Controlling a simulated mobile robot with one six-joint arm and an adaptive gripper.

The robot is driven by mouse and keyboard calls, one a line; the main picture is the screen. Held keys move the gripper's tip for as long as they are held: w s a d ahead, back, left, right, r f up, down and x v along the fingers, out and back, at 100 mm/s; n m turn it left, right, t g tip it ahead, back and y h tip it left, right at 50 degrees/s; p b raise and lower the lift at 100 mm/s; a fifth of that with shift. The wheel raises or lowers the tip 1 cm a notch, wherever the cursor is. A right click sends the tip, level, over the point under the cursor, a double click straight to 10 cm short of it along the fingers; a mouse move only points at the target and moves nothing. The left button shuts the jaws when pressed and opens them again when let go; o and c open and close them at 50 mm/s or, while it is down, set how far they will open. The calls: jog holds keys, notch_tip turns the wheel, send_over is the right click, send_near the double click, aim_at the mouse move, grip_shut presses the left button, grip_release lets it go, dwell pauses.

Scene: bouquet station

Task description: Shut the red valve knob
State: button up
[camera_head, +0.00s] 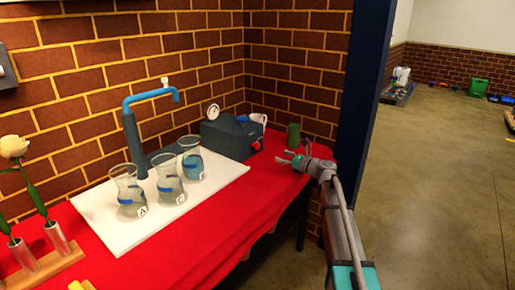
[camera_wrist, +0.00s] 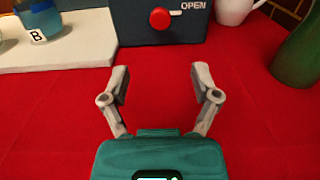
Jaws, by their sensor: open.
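The red valve knob (camera_wrist: 159,18) is on the front of a dark blue-grey box (camera_wrist: 135,27), with a white "OPEN" label to its right and a pale pointer towards that label. In the head view the knob (camera_head: 256,145) is small on the box (camera_head: 226,138), which has a round white gauge on top. My gripper (camera_wrist: 160,72) is open and empty over the red cloth, in line with the knob and apart from it. In the head view my gripper (camera_head: 292,153) is to the right of the box.
A green vessel (camera_head: 294,136) and a white mug (camera_head: 258,118) stand near the box. A white board (camera_head: 98,205) holds 3 glass vases, with a blue tap (camera_head: 150,96) behind. Flowers stand in a wooden rack (camera_head: 45,268) at left. Red cloth (camera_wrist: 60,120) before the knob is clear.

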aim_at(258, 147)
jog(key=x, duration=1.3)
grip_shut()
dwell(0.4)
